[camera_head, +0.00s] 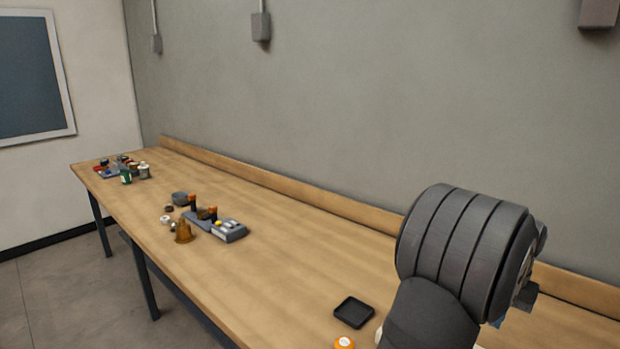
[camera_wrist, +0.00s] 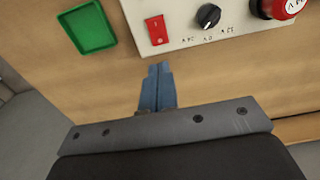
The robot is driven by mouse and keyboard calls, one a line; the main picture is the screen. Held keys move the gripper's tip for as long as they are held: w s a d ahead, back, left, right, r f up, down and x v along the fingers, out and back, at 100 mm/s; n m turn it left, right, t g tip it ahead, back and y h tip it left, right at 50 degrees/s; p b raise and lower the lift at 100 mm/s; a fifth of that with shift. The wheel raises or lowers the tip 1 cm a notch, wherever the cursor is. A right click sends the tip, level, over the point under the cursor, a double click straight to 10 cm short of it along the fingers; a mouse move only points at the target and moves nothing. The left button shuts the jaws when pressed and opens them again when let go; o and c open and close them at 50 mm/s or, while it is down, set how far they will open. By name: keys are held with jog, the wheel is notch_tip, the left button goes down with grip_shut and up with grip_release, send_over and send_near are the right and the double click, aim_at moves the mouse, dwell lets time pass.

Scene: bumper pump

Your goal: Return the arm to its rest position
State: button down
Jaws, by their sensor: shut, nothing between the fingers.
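My gripper (camera_wrist: 158,86) shows in the wrist view as two blue fingers side by side, closed together with nothing between them. The fingertips point at the wooden table, just below the edge of a pale control panel (camera_wrist: 213,28). In the head view my dark ribbed arm covers the lower right, and the fingers are mostly hidden behind it.
The panel carries a red switch (camera_wrist: 156,30), a black knob (camera_wrist: 208,16) and a red button (camera_wrist: 284,8). A green tray (camera_wrist: 88,27) lies left of it. On the long table (camera_head: 290,270) are a black tray (camera_head: 354,312), an orange-topped item (camera_head: 344,343), a grey device (camera_head: 228,231) and a brown cone (camera_head: 183,232).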

jog(key=s+a+r+t+h, duration=0.1)
jog(key=s+a+r, duration=0.2)
jog(key=r, duration=0.8)
jog(key=shift+r, duration=0.1)
